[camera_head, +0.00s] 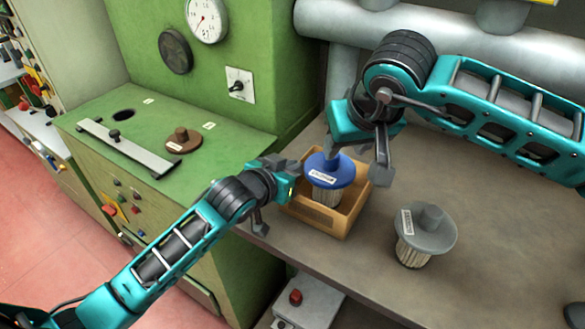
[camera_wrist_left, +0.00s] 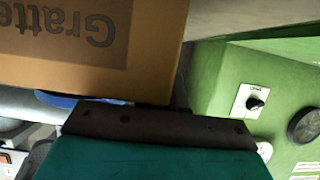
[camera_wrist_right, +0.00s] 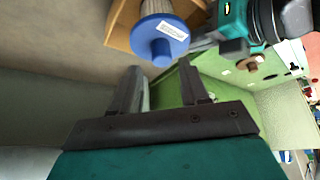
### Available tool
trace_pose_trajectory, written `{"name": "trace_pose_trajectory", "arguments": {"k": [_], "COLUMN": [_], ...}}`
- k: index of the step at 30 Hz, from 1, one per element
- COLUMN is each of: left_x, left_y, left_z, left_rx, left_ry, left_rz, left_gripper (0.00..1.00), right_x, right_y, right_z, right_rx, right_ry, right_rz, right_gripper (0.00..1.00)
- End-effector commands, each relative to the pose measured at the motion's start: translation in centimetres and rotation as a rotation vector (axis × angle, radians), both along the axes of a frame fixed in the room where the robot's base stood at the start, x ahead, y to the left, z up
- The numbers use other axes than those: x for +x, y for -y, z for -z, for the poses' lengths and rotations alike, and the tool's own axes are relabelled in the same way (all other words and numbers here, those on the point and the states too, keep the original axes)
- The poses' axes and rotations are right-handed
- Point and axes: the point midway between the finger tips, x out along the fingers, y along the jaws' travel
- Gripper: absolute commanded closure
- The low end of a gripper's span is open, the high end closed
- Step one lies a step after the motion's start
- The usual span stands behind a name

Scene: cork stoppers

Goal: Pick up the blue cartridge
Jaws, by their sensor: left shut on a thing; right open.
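The blue cartridge (camera_head: 330,172), with a blue lid, a white label and a pale pleated body, stands in an open wooden box (camera_head: 325,222). Its lid and knob show in the right wrist view (camera_wrist_right: 158,40). My left gripper (camera_head: 277,192) is shut on the left side of the box, whose printed wall (camera_wrist_left: 85,45) fills much of the left wrist view. My right gripper (camera_head: 358,162) is open and empty, just behind and right of the blue lid. In the right wrist view the lid lies beyond its fingertips (camera_wrist_right: 165,85), not between them.
A grey cartridge (camera_head: 425,228) stands on the bench (camera_head: 490,240) to the right of the box. On the left, a green cabinet top (camera_head: 150,120) carries a brown lid (camera_head: 182,140), a metal bar and a round hole.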

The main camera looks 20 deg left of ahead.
Motion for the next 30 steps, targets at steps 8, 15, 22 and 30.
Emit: {"name": "trace_pose_trajectory", "arguments": {"k": [8,15,22,30], "left_x": [0.0,0.0,0.0,0.0], "left_y": [0.0,0.0,0.0,0.0], "left_z": [0.0,0.0,0.0,0.0], "left_rx": [0.000,0.000,0.000,0.000], "left_ry": [0.000,0.000,0.001,0.001], "left_rz": [0.000,0.000,0.000,0.000], "left_gripper": [1.00,1.00,1.00,1.00], "right_x": [0.2,-0.3,0.6,2.1], "right_y": [-1.4,-2.5,-2.7,-2.8], "right_z": [-2.4,-4.9,-2.6,0.7], "right_rx": [-0.016,-0.033,-0.037,-0.036], "right_ry": [-0.053,-0.097,-0.109,-0.104], "right_rz": [0.208,0.471,0.528,0.523], "right_gripper": [0.36,0.36,0.36,0.36]}}
